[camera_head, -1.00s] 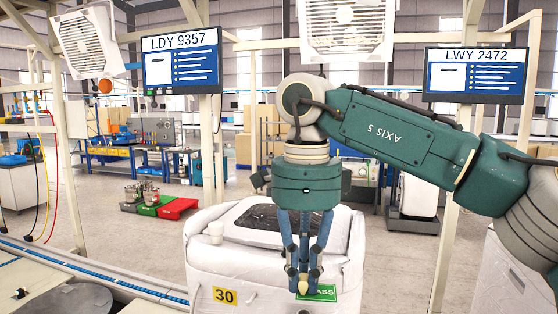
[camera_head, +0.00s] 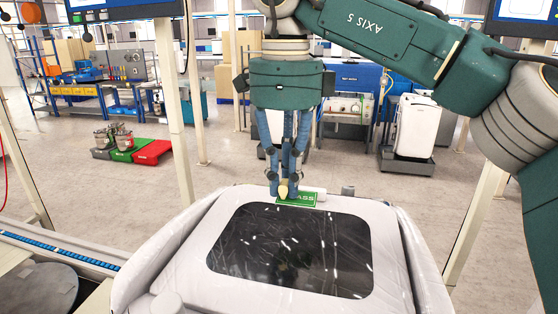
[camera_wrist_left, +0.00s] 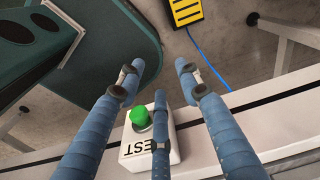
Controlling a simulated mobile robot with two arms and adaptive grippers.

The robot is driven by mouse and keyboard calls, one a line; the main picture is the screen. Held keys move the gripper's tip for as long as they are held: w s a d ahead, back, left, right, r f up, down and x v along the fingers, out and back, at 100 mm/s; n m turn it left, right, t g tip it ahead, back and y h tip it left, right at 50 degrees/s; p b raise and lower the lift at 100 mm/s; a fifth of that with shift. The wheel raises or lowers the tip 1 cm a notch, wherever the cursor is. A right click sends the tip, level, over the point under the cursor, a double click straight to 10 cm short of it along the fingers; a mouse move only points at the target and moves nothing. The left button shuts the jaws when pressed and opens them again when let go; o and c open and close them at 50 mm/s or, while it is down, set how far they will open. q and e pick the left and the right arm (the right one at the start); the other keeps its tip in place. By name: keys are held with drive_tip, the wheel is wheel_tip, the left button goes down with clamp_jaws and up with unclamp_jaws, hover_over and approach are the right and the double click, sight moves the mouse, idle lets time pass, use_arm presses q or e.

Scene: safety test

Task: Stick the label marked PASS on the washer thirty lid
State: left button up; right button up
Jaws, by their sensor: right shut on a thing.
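A white washer (camera_head: 395,232) with a dark, glossy window in its lid (camera_head: 290,250) fills the lower middle of the head view. No number shows on it now. My right gripper (camera_head: 283,190) points down at the lid's far edge and is shut on the green PASS label (camera_head: 302,199). The fingers hide the label's left part. I cannot tell whether the label touches the washer. My left gripper (camera_wrist_left: 158,88) shows in the left wrist view, with its fingers spread and nothing between them.
A white box with a green button (camera_wrist_left: 140,117) sits below my left fingers, on a pale ledge. A blue-topped conveyor (camera_head: 60,250) and a dark round plate (camera_head: 38,289) are at the left. Red and green bins (camera_head: 152,152) stand on the floor behind.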

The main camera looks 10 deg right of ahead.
sight(285, 195)
drive_tip(key=shift+s+f, duration=0.3)
drive_tip(key=shift+s, duration=0.4)
drive_tip(key=f, duration=0.2)
drive_tip(key=w+f, duration=0.1)
drive_tip(key=f, duration=0.1)
drive_tip(key=shift+f, duration=0.1)
drive_tip(key=shift+s+f, duration=0.35)
drive_tip(key=shift+f, duration=0.15)
drive_tip(key=shift+w+f, duration=0.1)
drive_tip(key=shift+w, duration=0.1)
drive_tip(key=shift+s+m, duration=0.1)
drive_tip(key=shift+m, duration=0.2)
drive_tip(key=shift+f+b, duration=0.3)
drive_tip(key=shift+f, duration=0.2)
drive_tip(key=shift+c, duration=0.2)
idle(1.7)
